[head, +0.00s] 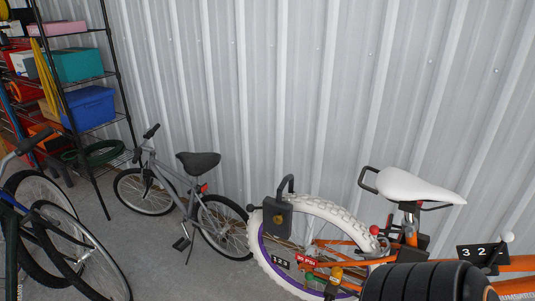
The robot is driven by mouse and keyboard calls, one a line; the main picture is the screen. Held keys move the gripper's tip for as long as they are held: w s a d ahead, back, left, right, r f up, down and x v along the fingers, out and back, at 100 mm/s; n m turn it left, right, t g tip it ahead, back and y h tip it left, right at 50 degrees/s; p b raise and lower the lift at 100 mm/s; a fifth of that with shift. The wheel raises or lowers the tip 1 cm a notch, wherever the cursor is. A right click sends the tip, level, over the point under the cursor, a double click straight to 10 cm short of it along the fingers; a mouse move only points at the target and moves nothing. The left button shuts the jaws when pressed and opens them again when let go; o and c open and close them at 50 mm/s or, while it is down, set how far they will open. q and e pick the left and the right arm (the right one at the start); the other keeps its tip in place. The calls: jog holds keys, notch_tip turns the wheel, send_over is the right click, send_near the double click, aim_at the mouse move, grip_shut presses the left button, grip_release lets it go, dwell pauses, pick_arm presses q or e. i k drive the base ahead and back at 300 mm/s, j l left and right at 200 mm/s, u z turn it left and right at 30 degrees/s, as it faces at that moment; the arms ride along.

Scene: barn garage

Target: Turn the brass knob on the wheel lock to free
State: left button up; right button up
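A dark grey lock body (277,220) with a black shackle (287,184) sits at the upper left of a white-tyred, purple-rimmed wheel (327,211) of an orange bicycle. Small dark knobs show on the lock body and at its left side. A small brass-coloured round knob (336,272) shows lower down, in front of the spokes. I cannot tell whether it belongs to the lock, or which way it is turned. Neither of my grippers is in view.
The orange bicycle has a white saddle (420,187). A large black ribbed part (425,282) covers its lower right. A grey bicycle (180,195) stands behind left, another bicycle (60,245) at far left. Shelving (117,78) stands at the back left. Concrete floor shows between the bicycles.

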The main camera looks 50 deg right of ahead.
aim_at(278, 219)
jog(key=i+j+z, duration=0.1)
jog(key=i+z, duration=0.25)
jog(key=z, duration=0.15)
jog(key=i+j+z, duration=0.25)
jog(key=z, duration=0.2)
jog(key=i+j+z, duration=0.3)
jog(key=z, duration=0.2)
jog(key=i+j+z, duration=0.2)
jog(key=j+z, duration=0.25)
